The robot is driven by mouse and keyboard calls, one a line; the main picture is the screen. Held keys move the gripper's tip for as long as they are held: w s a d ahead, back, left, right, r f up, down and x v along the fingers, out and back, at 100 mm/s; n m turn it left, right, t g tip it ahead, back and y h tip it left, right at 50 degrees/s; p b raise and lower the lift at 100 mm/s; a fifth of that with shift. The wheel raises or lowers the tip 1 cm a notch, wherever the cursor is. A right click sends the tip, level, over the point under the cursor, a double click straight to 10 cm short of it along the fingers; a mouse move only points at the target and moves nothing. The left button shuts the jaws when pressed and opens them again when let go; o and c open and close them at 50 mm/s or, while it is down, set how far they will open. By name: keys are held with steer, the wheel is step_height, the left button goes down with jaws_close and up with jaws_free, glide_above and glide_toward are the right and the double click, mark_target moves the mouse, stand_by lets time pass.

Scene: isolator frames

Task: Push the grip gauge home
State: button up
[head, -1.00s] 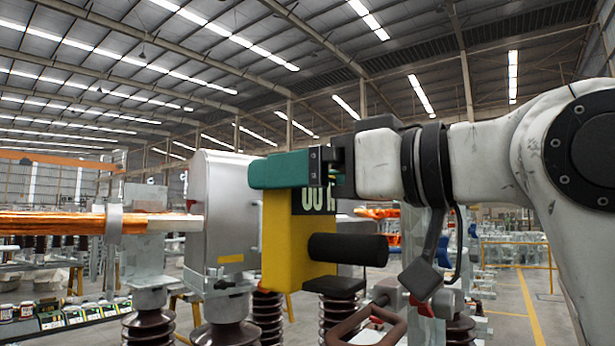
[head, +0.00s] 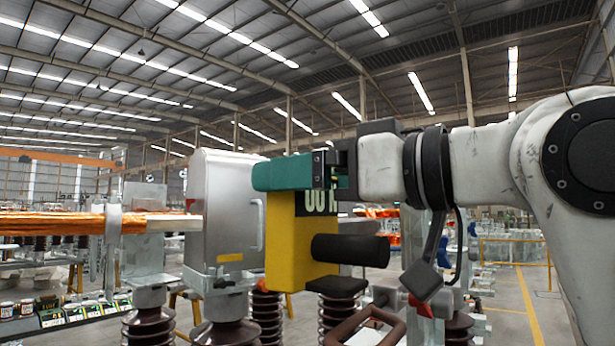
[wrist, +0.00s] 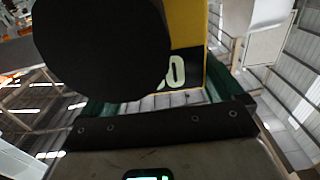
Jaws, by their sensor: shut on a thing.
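The grip gauge, a yellow block (head: 288,255) with a black label and a stubby black cylinder handle (head: 350,249), hangs upright from my gripper (head: 275,174). My gripper's green fingers are shut on its top part. In the wrist view the gauge (wrist: 187,28) sits between the green fingers, and its black round handle end (wrist: 100,50) covers much of the picture. A grey metal box (head: 225,205) stands just left of the gauge in the head view. I cannot tell whether the gauge touches it. The gauge's far side is hidden.
Copper-coloured bars (head: 55,222) run in from the left toward the box. Brown ribbed insulators (head: 150,325) stand below. A brown loop handle (head: 365,325) lies low in front. Open floor with a yellow line (head: 530,305) is at right.

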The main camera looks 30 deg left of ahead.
steer(key=shift+w+d+r+p, duration=0.1)
steer(key=shift+w+d+p, duration=0.1)
steer(key=shift+w+p, duration=0.85)
steer(key=shift+w+d+r+p, duration=0.1)
steer(key=shift+w+d+p, duration=0.15)
steer(key=shift+w, duration=1.4)
steer(key=shift+w+d, duration=0.15)
steer(key=shift+w, duration=0.85)
steer(key=shift+w+d, duration=0.1)
steer(key=shift+w, duration=0.9)
steer(key=o, duration=1.4)
steer(key=shift+o, duration=0.2)
steer(key=shift+f, duration=0.15)
steer(key=s+d+b, duration=0.1)
steer(key=d+b, duration=0.3)
steer(key=d, duration=0.6)
steer(key=shift+s+d, duration=0.25)
steer(key=shift+d, duration=0.1)
steer(key=shift+c, duration=0.2)
